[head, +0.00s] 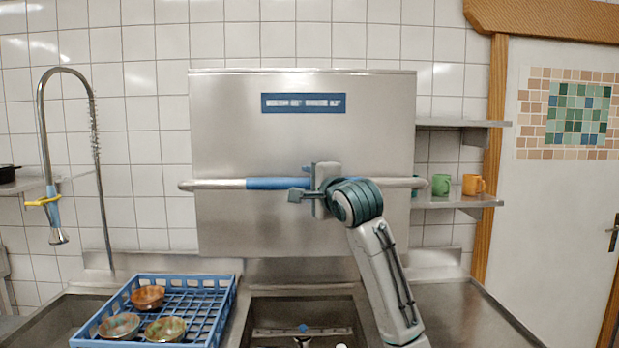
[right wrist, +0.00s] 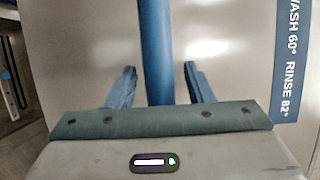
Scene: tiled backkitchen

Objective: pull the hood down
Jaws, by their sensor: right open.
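The steel hood (head: 300,135) of the dishwasher is raised, with a gap between its lower edge and the machine's basin (head: 290,310). A long handle bar (head: 220,184) with a blue sleeve (head: 265,184) runs level across its front. My right gripper (head: 304,182) is at the bar, near its middle. In the right wrist view the blue bar (right wrist: 154,45) runs between the two open fingers (right wrist: 160,85), with space visible on both sides. Whether the bar lies fully in the jaws' depth is hard to tell. My left gripper is not in view.
A blue rack (head: 225,300) with three bowls stands left of the basin. A spray tap (head: 58,235) hangs at the left. Shelves with a green mug (head: 440,185) and an orange mug (head: 472,185) are at the right. The right counter (head: 450,310) is clear.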

